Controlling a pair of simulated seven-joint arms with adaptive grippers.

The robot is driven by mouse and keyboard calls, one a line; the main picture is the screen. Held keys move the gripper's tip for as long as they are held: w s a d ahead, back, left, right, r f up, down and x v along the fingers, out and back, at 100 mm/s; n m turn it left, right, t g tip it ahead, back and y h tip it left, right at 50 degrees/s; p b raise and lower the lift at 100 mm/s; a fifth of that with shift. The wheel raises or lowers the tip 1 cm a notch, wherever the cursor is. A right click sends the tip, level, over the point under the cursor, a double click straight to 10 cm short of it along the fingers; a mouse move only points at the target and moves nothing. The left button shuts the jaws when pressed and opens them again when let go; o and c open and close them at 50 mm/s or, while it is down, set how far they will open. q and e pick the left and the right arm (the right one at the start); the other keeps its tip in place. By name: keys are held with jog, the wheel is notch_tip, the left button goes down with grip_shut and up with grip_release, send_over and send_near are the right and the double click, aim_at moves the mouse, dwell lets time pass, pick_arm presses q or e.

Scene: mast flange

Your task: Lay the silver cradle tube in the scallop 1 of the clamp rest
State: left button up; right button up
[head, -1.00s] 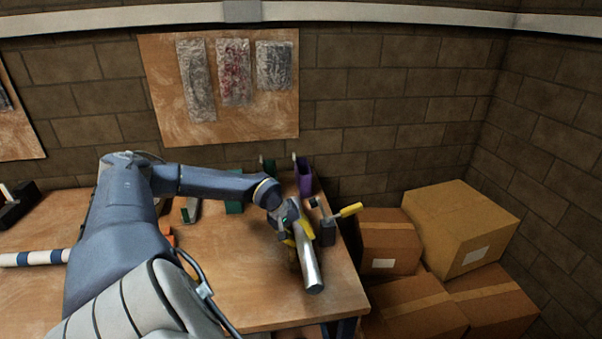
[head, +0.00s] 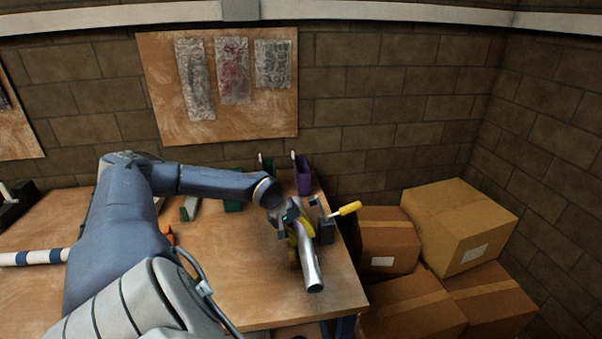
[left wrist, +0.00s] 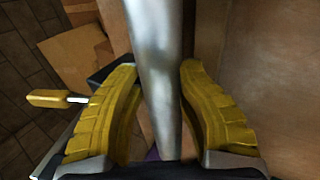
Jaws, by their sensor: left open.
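The silver cradle tube (head: 311,264) lies slanted near the right end of the bench, its near end toward the front edge. My left gripper (head: 303,232) is at the tube's far part. In the left wrist view its yellow fingers (left wrist: 160,90) are open, one on each side of the tube (left wrist: 160,60). A dark block with a yellow-handled lever (head: 327,230), seemingly part of the clamp rest, stands just right of the tube. The scallops are hidden by the gripper and tube, so I cannot tell whether the tube sits in one. My right gripper is not in view.
A purple holder (head: 303,176) and green holders (head: 233,205) stand along the back of the bench (head: 255,290). A blue-and-white striped tube (head: 35,257) lies at the left. Cardboard boxes (head: 458,225) are stacked right of the bench. The front middle of the bench is clear.

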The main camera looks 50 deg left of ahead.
pick_arm(q)
jog(key=shift+s+f, duration=0.55)
jog(key=shift+f, duration=0.15)
jog(key=w+v, duration=0.1)
jog(key=v, duration=1.1)
jog(key=shift+r, duration=0.75)
